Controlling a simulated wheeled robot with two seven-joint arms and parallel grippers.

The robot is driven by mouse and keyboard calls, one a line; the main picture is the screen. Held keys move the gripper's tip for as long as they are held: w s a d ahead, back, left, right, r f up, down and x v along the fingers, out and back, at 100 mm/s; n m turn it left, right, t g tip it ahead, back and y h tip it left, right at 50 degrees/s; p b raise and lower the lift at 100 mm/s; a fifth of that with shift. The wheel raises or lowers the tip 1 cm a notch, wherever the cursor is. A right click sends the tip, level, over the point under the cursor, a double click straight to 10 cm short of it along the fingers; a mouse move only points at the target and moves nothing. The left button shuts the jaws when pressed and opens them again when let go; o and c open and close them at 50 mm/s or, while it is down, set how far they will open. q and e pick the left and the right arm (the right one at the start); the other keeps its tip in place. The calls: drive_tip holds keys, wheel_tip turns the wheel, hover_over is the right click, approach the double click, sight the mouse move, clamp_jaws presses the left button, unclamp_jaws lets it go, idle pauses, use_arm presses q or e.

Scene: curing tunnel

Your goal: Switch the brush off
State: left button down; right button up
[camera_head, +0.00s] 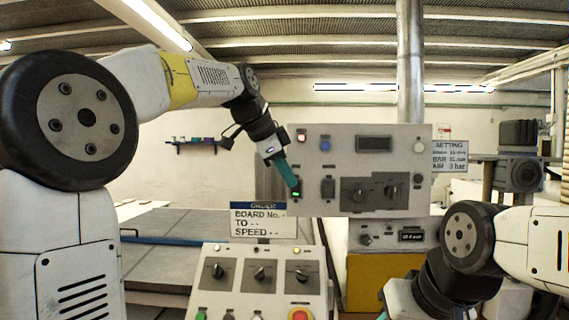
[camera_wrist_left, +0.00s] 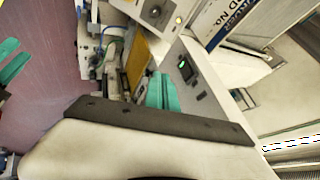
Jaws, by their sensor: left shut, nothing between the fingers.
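The upper grey control panel (camera_head: 345,165) faces me in the head view. At its lower left is a dark rocker switch (camera_head: 296,192) lit green, which also shows in the left wrist view (camera_wrist_left: 183,66). No brush label is readable. My left gripper (camera_head: 291,180) has its teal fingers shut and empty, with the tips at the switch in the head view. I cannot tell whether they touch it. The teal fingers also show in the left wrist view (camera_wrist_left: 160,93). My right gripper's teal fingers (camera_wrist_left: 14,65) show partly at the left of the wrist view.
A second dark switch (camera_head: 328,188) sits just right of the lit one. Two knobs on a dark plate (camera_head: 375,193) and a red lamp (camera_head: 301,136) share the panel. A lower console (camera_head: 259,276) with knobs and a board sign (camera_head: 263,220) stand below.

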sight(296, 189)
use_arm(q)
drive_tip(key=w, duration=0.1)
drive_tip(key=w+f, duration=0.1)
drive_tip(key=w, duration=0.1)
drive_tip(key=w+d, duration=0.1)
drive_tip(key=w, duration=0.1)
drive_tip(key=shift+w+f, duration=0.25)
drive_tip(key=shift+f, duration=0.15)
